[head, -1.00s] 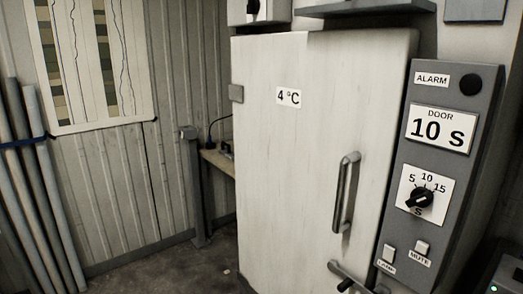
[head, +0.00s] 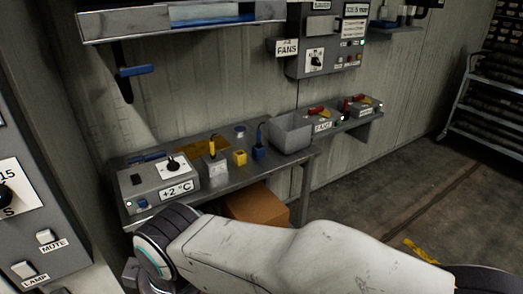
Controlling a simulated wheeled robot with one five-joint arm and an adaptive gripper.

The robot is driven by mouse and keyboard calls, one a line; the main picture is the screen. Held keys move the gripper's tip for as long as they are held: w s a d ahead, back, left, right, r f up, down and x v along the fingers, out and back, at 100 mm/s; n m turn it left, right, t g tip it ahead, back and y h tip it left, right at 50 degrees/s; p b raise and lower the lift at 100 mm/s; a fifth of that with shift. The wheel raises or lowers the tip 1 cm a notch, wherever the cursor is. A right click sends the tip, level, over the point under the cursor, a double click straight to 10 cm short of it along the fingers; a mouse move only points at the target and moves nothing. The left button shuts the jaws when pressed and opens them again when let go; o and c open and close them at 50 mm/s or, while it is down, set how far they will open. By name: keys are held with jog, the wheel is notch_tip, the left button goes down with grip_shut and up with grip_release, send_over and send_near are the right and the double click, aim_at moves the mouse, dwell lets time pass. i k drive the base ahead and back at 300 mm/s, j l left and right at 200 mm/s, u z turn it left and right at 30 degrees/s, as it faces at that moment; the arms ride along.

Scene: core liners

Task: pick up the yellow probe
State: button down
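A small yellow probe (head: 211,144) stands upright in a pale grey block (head: 215,168) on the metal bench. A small yellow block (head: 240,157) sits just right of it, and a blue block (head: 259,152) with a thin dark upright piece is beyond that. My white arm crosses the foreground below the bench. My gripper's fingers cannot be made out, so I see nothing held.
A +2 °C control box (head: 158,184) stands left of the probe, and an open grey bin (head: 290,133) stands to the right. A shelf (head: 185,20) overhangs the bench. A cardboard box (head: 258,205) is underneath. Floor is open at right.

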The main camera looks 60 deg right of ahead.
aim_at(214, 155)
jog(key=l+z, duration=0.1)
jog(key=z, duration=1.1)
jog(key=i+j+z, duration=0.25)
jog(key=k+l+u, duration=0.1)
jog(key=k+l, duration=0.1)
